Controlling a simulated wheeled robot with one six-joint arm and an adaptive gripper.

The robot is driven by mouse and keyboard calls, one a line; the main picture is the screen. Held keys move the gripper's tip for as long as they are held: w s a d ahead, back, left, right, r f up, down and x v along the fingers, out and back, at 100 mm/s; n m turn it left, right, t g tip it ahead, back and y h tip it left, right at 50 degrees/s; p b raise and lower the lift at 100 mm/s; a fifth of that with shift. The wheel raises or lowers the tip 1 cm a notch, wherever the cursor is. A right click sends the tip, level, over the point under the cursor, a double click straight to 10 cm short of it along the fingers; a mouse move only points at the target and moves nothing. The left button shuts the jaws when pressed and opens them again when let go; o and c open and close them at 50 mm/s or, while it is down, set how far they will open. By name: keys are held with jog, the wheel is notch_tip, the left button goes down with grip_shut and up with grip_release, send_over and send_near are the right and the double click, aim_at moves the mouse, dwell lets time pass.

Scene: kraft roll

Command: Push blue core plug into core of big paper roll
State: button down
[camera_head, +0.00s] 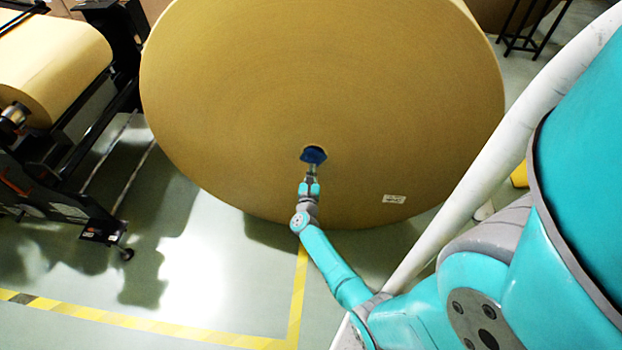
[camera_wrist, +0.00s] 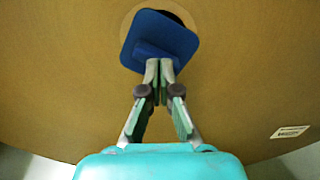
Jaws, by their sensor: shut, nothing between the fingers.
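The big paper roll (camera_head: 250,95) stands on its side with its flat brown end facing me. The blue core plug (camera_head: 312,154) is at the dark core hole in the middle of that end. In the wrist view the plug (camera_wrist: 160,40) shows a squarish blue plate, tilted, with the dark hole visible at its upper right. How deep it sits is hidden. My gripper (camera_head: 312,171) is just below the plug's middle. In the wrist view my gripper (camera_wrist: 160,65) is shut with its fingertips together against or very near the plug's lower part; I cannot tell whether they touch.
A machine with a smaller paper roll (camera_head: 55,65) stands at the left. A white label (camera_head: 394,198) is on the big roll's face. Yellow floor tape (camera_head: 150,322) runs across the green floor. The floor between machine and roll is mostly clear.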

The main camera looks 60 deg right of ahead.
aim_at(314, 154)
jog(key=shift+d, duration=0.25)
jog(key=shift+x, duration=1.1)
jog(key=shift+w, duration=0.1)
